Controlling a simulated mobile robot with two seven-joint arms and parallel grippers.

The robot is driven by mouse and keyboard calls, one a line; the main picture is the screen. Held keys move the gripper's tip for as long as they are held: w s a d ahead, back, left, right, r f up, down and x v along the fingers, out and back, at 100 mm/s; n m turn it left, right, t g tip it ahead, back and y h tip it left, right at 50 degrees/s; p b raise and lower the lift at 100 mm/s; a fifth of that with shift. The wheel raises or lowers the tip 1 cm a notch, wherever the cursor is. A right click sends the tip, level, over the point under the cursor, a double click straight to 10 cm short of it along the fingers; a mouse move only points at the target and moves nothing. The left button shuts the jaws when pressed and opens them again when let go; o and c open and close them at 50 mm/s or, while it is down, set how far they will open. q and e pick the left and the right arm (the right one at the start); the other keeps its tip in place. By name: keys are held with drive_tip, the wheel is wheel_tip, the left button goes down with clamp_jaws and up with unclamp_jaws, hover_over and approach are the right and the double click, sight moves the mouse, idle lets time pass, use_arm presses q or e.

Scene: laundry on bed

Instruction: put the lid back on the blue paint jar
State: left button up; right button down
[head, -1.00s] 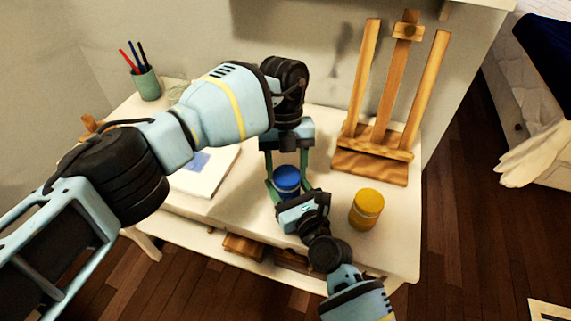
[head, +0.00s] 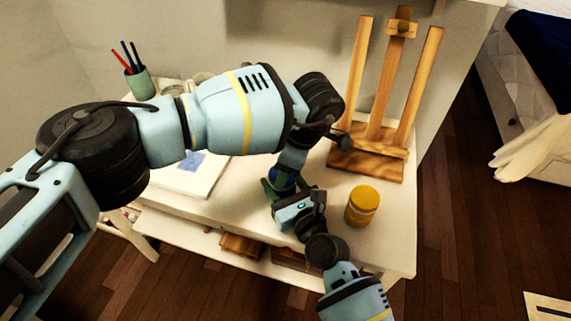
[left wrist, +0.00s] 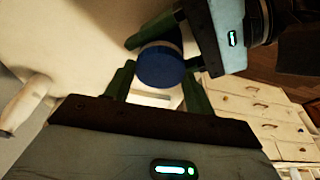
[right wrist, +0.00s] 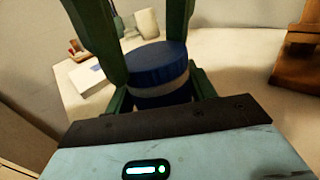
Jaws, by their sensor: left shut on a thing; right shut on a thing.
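The blue paint jar (right wrist: 162,94) stands upright, with a pale band below its blue lid (right wrist: 157,62). The lid sits on top of the jar and looks level; whether it is fully seated I cannot tell. My left gripper (left wrist: 158,92) reaches down from above, its fingers shut on the lid. My right gripper (right wrist: 160,98) holds the jar's body from the front, low down. In the head view the jar and lid (head: 283,178) are mostly hidden behind my left wrist and right gripper (head: 284,192).
A yellow jar (head: 362,206) stands right of the blue one. A wooden easel (head: 375,165) stands behind it. A paper with a blue patch (head: 190,175) lies left, and a pencil cup (head: 139,82) stands at the back left. The desk's front edge is close.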

use_arm(q)
drive_tip(key=m+t, duration=0.1)
drive_tip(key=m, duration=0.3)
drive_tip(key=shift+s+a+h, duration=0.1)
drive_tip(key=shift+a+h, duration=0.05)
drive_tip(key=shift+h, duration=0.15)
drive_tip(key=m, duration=0.4)
drive_tip(key=shift+s+a+t+h, duration=0.1)
drive_tip(key=shift+t+h, duration=0.3)
drive_tip(key=m, duration=0.4)
drive_tip(key=shift+a+h, duration=0.1)
drive_tip(key=shift+h, duration=0.3)
drive_tip(key=m+h, duration=0.1)
drive_tip(key=m, duration=0.3)
drive_tip(key=shift+s, duration=0.1)
drive_tip(key=o, duration=1)
drive_tip(key=shift+c, duration=0.2)
drive_tip(key=shift+w+v, duration=0.25)
drive_tip(key=shift+v, duration=0.8)
drive_tip(key=shift+w+v, duration=0.25)
drive_tip(key=shift+v, duration=0.85)
drive_tip(key=shift+r, duration=0.1)
drive_tip(key=shift+c, duration=0.4)
